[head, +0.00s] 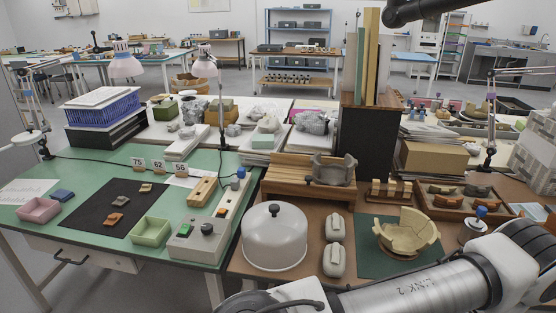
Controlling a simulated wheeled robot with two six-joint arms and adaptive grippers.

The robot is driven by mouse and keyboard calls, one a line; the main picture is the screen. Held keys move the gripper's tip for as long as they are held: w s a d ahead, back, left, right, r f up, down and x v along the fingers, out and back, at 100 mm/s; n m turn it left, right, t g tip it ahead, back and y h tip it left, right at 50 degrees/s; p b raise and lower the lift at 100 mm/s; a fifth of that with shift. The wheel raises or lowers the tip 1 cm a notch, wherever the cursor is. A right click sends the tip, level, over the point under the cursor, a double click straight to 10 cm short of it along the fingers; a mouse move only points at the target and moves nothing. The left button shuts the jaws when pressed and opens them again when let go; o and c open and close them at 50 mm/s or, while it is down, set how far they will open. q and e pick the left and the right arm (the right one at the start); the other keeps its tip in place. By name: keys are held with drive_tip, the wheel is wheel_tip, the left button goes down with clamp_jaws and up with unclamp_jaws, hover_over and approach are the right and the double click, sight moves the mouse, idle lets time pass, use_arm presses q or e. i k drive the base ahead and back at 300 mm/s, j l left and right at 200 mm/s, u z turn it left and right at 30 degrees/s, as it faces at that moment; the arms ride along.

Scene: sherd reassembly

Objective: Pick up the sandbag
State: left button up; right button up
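Two small pale grey bag-like things with a strap or handle on top lie on the brown table. They look like sandbags. The farther bag (335,228) is just right of the white dome, and the nearer bag (334,261) lies in front of it. Both rest on the table with nothing holding them. One of my arms crosses the bottom right, close in front of the nearer bag. Neither of my grippers shows, so their state is hidden.
A white dome cover (274,237) stands left of the bags. A cream broken bowl (408,234) sits on a dark green mat (372,262) to their right. A wooden stand (283,179) is behind. A control box (197,241) is on the green table (95,236).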

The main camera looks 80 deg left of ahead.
sight(334, 262)
drive_tip(key=u, duration=2.05)
